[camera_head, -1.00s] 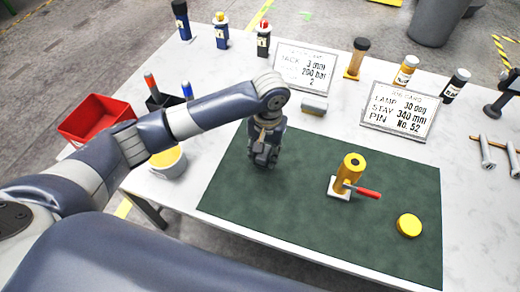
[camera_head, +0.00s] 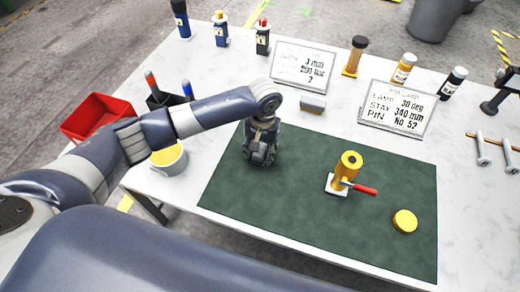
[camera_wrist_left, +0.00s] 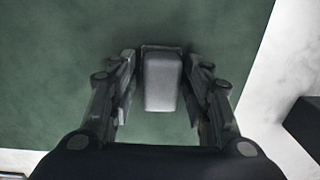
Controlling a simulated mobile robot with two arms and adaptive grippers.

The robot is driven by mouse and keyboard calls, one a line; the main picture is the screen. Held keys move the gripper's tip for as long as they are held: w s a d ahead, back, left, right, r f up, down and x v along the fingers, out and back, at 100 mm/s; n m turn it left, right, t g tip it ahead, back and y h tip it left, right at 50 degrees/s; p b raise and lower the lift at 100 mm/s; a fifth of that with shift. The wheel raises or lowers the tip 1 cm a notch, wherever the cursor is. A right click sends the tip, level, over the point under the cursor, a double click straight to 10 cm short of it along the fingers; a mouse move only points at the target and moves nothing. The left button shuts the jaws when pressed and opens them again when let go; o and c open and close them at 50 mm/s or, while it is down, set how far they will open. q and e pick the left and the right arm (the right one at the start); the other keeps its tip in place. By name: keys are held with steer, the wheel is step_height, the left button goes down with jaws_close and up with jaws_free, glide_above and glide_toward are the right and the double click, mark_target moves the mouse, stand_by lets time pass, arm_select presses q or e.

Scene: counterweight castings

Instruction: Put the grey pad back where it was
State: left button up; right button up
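My left gripper (camera_head: 261,152) points down over the left back part of the green mat (camera_head: 300,215). In the left wrist view its two fingers (camera_wrist_left: 161,85) stand on either side of a light grey block (camera_wrist_left: 163,80), which looks like the grey pad. Narrow gaps show between the fingers and the block, so the gripper looks open around it. The gripper mostly hides this block in the head view. My right gripper is not in view.
A yellow cylinder with a red handle (camera_head: 348,173) stands on the mat, with a yellow disc (camera_head: 404,221) to its right. Two sign cards (camera_head: 398,108) and several bottles stand behind. A yellow-topped pot (camera_head: 168,160) and red bin (camera_head: 97,118) are at left. The mat's front is clear.

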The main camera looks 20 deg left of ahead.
mark_target(262, 150)
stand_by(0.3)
arm_select(q)
step_height(262, 150, up, 12)
steer(key=b, duration=0.2)
steer(key=shift+d+r, duration=0.15)
steer(key=shift+d, duration=0.15)
stand_by(0.4)
